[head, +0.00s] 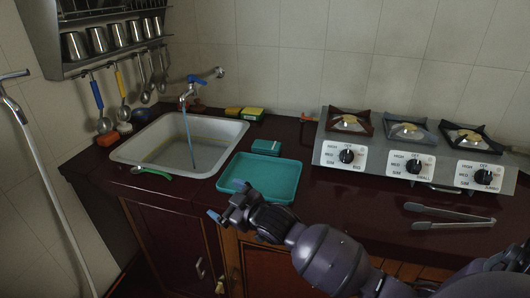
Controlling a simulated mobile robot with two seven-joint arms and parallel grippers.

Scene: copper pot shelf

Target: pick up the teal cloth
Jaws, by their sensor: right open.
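A small folded teal cloth (266,147) lies on the dark red counter, just behind a teal tray (287,177) and to the right of the sink. My right gripper (226,201) is open and empty at the counter's front edge. It is in front of the tray's near left corner and apart from the cloth, with the tray between them. My left gripper is out of view.
The sink (145,164) with running water is on the left. A green-handled tool (152,172) lies on its front rim. Sponges (250,113) lie behind it. A three-burner stove (345,164) and metal tongs (450,216) are on the right.

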